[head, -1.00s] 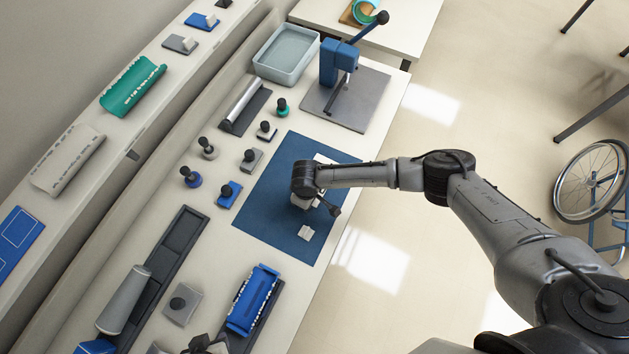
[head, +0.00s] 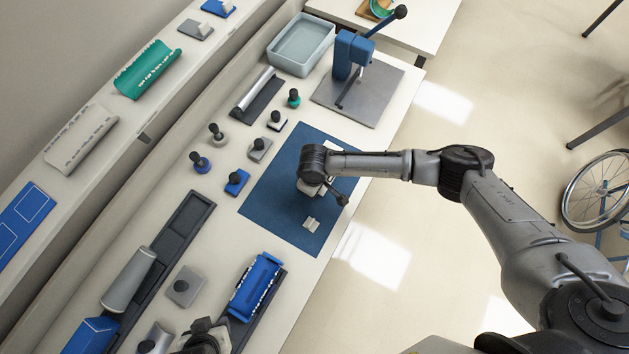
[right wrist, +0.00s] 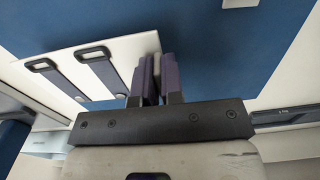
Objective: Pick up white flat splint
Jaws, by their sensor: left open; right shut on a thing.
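The white flat splint (right wrist: 130,56) shows in the right wrist view as a pale flat plate with two grey straps ending in dark loops. My right gripper (right wrist: 150,82) is shut on its edge, its fingers close together there. In the head view the right wrist is over the blue mat (head: 268,196) and hides most of the splint and the fingers. My left gripper (head: 205,338) is at the bottom edge of the head view, partly cut off, near the blue splint on the dark stand, and open.
A small pale piece (head: 312,224) lies on the mat's near right part. A blue press (head: 352,52) and a grey-blue tray (head: 302,44) stand behind. Several knobbed pieces stand left of the mat. A blue curved splint (head: 254,287) lies near the front.

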